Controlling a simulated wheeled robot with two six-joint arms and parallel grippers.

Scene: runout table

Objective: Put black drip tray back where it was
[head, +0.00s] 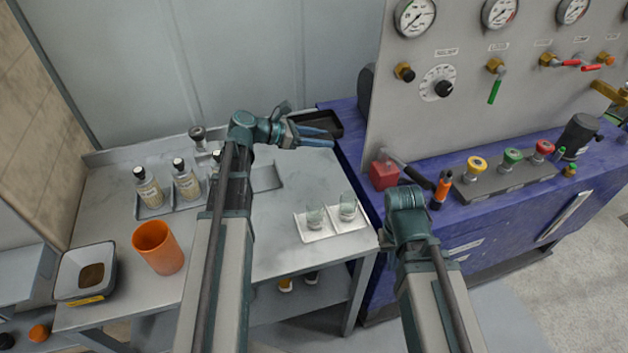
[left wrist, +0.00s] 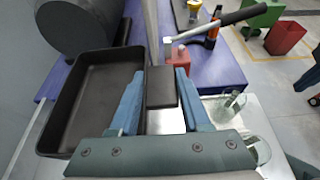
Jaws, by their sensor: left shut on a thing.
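The black drip tray (head: 322,120) is at the back right of the grey table, close to the blue bench. In the left wrist view the tray (left wrist: 97,100) is empty and looks level, and its dark tab lies between the two fingers. My left gripper (head: 318,134) is shut on this tab; it also shows in the left wrist view (left wrist: 160,100). I cannot tell whether the tray touches the surface beneath it. My right arm is at the right of the head view, over the gap beside the bench, but its fingers are not visible.
The grey table (head: 270,235) carries bottles (head: 187,183) in a holder, an orange cup (head: 158,247), a bowl (head: 85,271) and a white tray with two glasses (head: 316,216).

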